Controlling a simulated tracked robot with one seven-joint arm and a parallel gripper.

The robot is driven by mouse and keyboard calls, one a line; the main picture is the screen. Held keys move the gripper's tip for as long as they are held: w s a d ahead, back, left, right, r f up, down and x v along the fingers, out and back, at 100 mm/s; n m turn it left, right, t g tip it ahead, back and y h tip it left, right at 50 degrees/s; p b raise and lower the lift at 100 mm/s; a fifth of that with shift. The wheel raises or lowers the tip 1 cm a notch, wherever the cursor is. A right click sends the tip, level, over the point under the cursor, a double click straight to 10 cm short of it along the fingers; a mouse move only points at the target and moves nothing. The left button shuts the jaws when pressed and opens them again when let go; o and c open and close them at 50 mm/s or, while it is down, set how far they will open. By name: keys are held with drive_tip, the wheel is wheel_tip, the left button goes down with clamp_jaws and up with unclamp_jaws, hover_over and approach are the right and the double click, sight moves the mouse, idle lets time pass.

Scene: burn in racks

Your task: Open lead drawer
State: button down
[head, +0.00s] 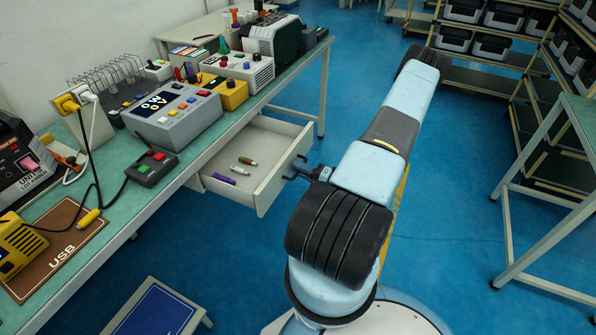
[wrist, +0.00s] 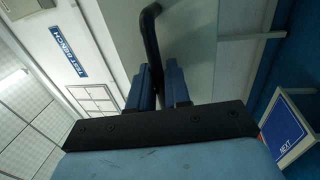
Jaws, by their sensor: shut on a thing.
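The light grey drawer (head: 284,181) under the left workbench stands pulled out, and its inside shows. Several small items lie in it, among them a purple piece (head: 224,179) and a green-and-red cylinder (head: 248,161). My gripper (head: 300,172) is at the drawer's front, shut on its dark handle (wrist: 150,32). In the wrist view, the blue fingers close around the black bar, and the pale drawer front (wrist: 195,45) is just beyond. The exact finger contact is partly hidden by my arm in the head view.
The green-topped workbench (head: 150,205) carries instruments, including a grey display box (head: 175,115) and a control box with red and green buttons (head: 152,168). Racks (head: 545,75) and a table frame (head: 545,190) stand right. Blue floor between is clear.

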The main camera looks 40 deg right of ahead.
drive_tip(key=c, duration=1.3)
unclamp_jaws()
drive_tip(key=shift+f, duration=0.2)
drive_tip(key=v, duration=1.3)
drive_tip(key=shift+s+d, duration=0.2)
drive_tip(key=shift+s, duration=0.1)
